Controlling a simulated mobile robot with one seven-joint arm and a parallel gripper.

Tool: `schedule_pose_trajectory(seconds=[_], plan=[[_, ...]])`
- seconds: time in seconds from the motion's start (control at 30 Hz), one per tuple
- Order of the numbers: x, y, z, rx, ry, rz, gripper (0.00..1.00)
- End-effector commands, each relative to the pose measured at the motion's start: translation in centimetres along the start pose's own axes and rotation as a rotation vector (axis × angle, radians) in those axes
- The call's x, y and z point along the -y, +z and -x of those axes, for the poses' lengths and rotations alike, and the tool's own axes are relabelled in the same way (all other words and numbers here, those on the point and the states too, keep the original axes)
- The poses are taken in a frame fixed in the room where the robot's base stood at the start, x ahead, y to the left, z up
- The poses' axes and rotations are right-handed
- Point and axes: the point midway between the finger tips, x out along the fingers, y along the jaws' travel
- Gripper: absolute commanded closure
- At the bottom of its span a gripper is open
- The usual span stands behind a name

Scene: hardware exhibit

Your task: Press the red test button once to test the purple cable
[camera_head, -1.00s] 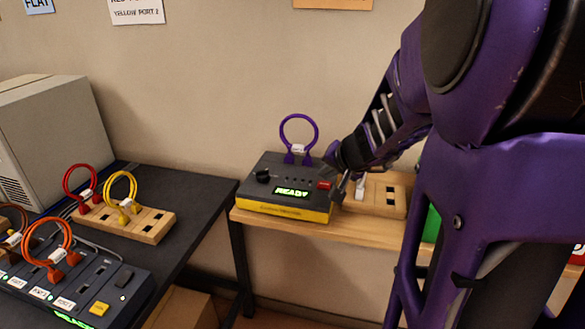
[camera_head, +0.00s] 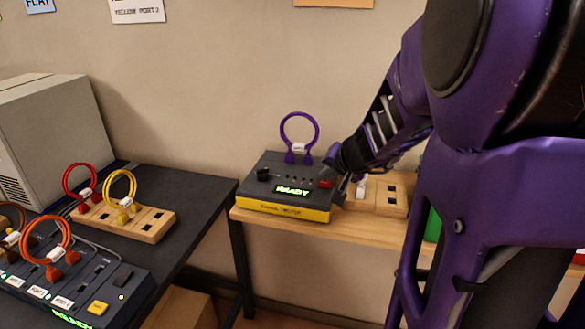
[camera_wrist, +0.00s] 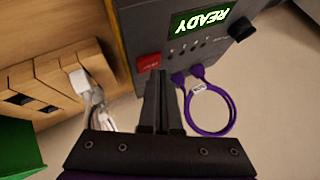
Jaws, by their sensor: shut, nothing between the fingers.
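The cable tester (camera_head: 290,206) is a dark box with a yellow front edge on a wooden shelf, and its green screen reads READY. The purple cable (camera_head: 299,131) loops up from the back of the tester, with both plugs at its rear edge; it also shows in the wrist view (camera_wrist: 228,117). The red test button (camera_head: 325,184) is on the tester's right side; in the wrist view it (camera_wrist: 148,62) lies just beyond and left of my fingertips. My gripper (camera_wrist: 163,76) is shut and empty. It hangs close to the button; contact cannot be made out.
A wooden block (camera_head: 385,195) with a white plug stands right of the tester, with a green bin (camera_head: 432,224) beyond it. On the dark table at left are a wooden holder (camera_head: 145,228) with red and yellow cables, a port panel (camera_head: 85,280) and a grey case (camera_head: 55,130).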

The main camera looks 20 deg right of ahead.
Motion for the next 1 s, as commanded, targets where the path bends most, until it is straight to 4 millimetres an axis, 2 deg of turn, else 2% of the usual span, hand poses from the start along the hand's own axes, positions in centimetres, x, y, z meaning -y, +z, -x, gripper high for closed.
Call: schedule_pose_trajectory(seconds=[1.0], plan=[[-0.45, 0.49, -0.63, 0.001, 0.000, -0.001, 1.00]])
